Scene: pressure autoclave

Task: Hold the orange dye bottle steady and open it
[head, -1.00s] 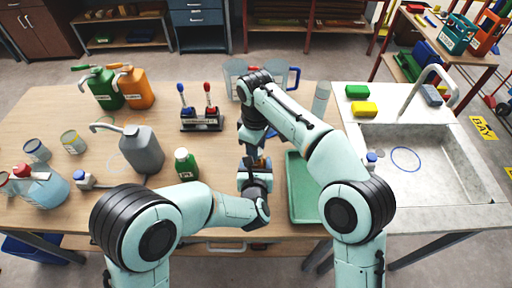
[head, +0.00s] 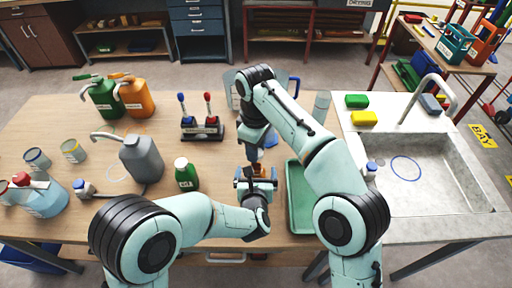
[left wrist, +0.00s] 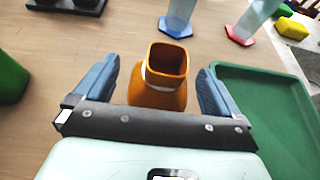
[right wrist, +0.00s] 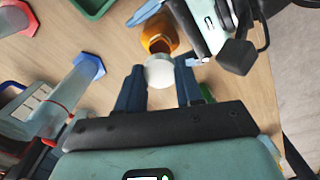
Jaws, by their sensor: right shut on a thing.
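The orange dye bottle (left wrist: 158,92) stands between my left fingers in the left wrist view, its squarish mouth uncovered and open. It also shows in the right wrist view (right wrist: 159,33). In the head view it is mostly hidden by the grippers. My left gripper (head: 256,184) is open around the bottle; in the left wrist view (left wrist: 156,90) gaps show on both sides. My right gripper (right wrist: 160,85) is shut on a white cap (right wrist: 159,73), held beside the bottle's mouth and off it. In the head view my right gripper (head: 255,150) is just above the left one.
A green tray (head: 300,222) lies close right of the bottle. A green bottle (head: 186,174) and a grey canister (head: 141,160) stand to the left. A lever stand (head: 202,130) is behind left. A sink (head: 420,175) is at the right.

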